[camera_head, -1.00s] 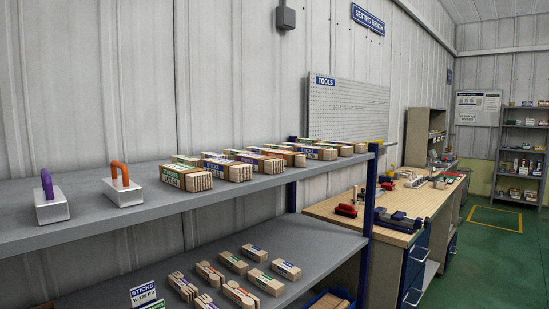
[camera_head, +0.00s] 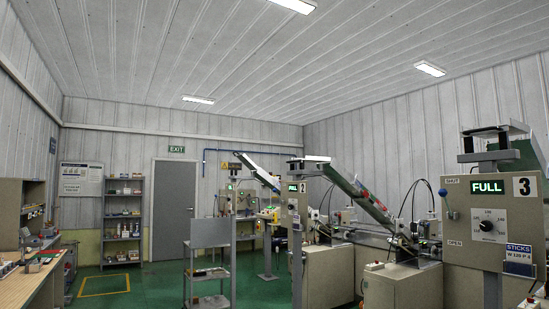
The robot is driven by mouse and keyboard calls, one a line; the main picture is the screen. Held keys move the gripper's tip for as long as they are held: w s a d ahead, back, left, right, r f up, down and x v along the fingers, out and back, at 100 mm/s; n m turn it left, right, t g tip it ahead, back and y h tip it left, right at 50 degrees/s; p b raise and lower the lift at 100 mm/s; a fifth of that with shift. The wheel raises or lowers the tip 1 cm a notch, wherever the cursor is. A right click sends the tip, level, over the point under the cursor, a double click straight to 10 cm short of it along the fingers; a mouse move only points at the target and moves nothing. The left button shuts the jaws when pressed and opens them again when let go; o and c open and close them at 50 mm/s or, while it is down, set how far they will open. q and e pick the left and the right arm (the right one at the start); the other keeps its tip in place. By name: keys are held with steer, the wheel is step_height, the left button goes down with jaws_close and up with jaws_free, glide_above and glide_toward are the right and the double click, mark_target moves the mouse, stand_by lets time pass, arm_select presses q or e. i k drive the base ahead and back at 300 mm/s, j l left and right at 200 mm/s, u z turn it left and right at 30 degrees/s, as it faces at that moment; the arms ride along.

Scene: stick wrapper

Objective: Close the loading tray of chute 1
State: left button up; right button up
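Neither of my grippers is in the head view. A panel marked 3 (camera_head: 490,220), with a lit FULL sign, stands large at the right. A smaller panel marked 2 (camera_head: 297,200) stands left of it, near the middle. Behind panel 2, farther away, is another sloping chute (camera_head: 258,171), likely chute 1; its number is too small to read. Its loading tray is too small and too far to tell open from shut. A sloping green chute (camera_head: 360,197) runs down to the right from panel 2.
A grey shelf cart (camera_head: 210,262) stands on the floor, partly in front of the far chute. A workbench (camera_head: 30,285) is at the left, with a shelf rack (camera_head: 122,222) and a grey door (camera_head: 173,210) at the back. Green floor between bench and cart is clear.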

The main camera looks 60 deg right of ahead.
mark_target(248, 162)
steer(key=z, duration=1.8)
steer(key=i+u, duration=0.3)
steer(key=i, duration=1.7)
steer(key=i+j, duration=0.1)
steer(key=i, duration=4)
